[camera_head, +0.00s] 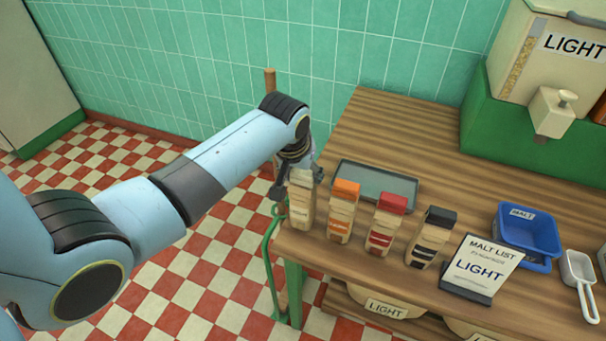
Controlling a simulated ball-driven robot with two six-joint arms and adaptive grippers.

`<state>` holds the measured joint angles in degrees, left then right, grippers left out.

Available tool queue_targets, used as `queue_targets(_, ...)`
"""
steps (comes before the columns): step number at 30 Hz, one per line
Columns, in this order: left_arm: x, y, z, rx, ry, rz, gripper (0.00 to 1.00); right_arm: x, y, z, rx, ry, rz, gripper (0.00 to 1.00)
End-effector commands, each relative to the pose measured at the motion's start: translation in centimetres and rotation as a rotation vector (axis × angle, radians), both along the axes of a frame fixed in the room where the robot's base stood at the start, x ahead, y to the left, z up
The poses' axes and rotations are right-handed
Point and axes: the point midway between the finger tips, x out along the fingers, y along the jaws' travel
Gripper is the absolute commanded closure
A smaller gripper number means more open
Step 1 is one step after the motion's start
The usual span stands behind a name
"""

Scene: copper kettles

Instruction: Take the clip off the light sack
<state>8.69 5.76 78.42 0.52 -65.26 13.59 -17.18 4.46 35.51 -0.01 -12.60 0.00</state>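Several small paper sacks stand in a row at the table's front left. The leftmost sack (301,208) is pale with a pale label; its top is partly hidden by my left gripper, and I cannot make out a clip on it. The others have an orange clip (346,187), a red clip (391,203) and a black clip (440,216). A larger pale sack (386,299) labelled LIGHT sits under the tabletop. My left gripper (298,183) is at the leftmost sack's top, with its fingers apart; contact is unclear. My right gripper is out of view.
A grey tray (377,181) lies behind the sacks. A MALT LIST sign (481,268) reading LIGHT, a blue tub (528,235) and a white scoop (579,275) stand to the right. A LIGHT dispenser (545,75) stands at the back right. The table's back left is clear.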

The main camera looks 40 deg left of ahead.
Motion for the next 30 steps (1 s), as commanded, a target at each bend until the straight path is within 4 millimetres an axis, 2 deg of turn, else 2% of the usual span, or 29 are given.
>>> queue_targets(2,0.0,0.0,0.0,0.0,0.0,0.0,0.65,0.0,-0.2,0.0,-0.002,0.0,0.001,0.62)
queue_targets(14,0.0,0.0,0.6,0.0,-0.001,0.0,0.65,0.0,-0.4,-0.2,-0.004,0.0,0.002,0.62)
queue_targets(17,0.1,0.0,1.7,0.0,-0.003,0.0,0.65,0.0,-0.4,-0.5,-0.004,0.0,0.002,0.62)
queue_targets(21,0.1,-0.1,4.3,-0.001,-0.005,-0.001,0.65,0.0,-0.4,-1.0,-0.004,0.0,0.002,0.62)
queue_targets(30,5.0,-5.5,8.1,-0.005,-0.004,0.0,0.65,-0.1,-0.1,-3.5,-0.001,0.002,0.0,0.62)
